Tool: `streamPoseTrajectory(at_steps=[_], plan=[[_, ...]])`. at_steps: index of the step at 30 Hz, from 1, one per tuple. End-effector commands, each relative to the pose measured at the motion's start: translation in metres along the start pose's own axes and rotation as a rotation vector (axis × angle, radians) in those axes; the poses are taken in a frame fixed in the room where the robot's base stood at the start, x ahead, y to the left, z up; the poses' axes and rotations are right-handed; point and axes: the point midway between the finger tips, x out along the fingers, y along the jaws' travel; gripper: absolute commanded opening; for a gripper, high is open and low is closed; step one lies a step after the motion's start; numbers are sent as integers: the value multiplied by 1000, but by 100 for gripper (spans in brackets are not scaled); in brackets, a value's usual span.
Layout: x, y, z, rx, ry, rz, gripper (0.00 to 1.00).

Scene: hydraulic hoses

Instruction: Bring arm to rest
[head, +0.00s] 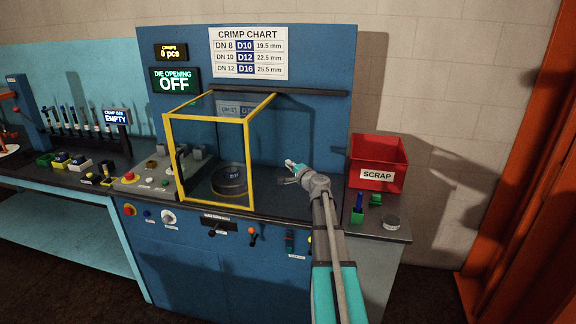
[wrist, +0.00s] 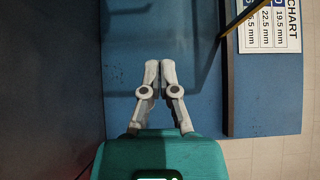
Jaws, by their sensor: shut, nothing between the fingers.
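My gripper (head: 290,166) is at the end of my arm, above the dark worktop of the blue crimping machine (head: 310,100), to the right of the yellow-framed guard. In the wrist view my gripper (wrist: 157,68) has its two grey fingertips together with nothing between them. The fingers point toward a blue panel of the machine and look clear of it, though the exact gap cannot be told. My arm comes up from the bottom of the head view, right of centre.
A turquoise bench (head: 60,183) with hose parts is at left.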

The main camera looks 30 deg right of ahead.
Motion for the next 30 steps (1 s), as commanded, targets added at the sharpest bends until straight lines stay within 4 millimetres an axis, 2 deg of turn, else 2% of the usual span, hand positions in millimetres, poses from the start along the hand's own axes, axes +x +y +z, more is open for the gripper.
streamPoseTrajectory(at_steps=[9, 14, 17, 20, 26, 30], plan=[[0, 0, 2, -1, -2, 1, 0], [1, 3, 19, -27, -35, 17, 0], [1, 8, 43, -69, -87, 45, 0], [-1, 16, 81, -133, -167, 88, 0], [-18, 45, 177, -313, -390, 220, 0], [-42, 71, 240, -449, -555, 332, 0]])
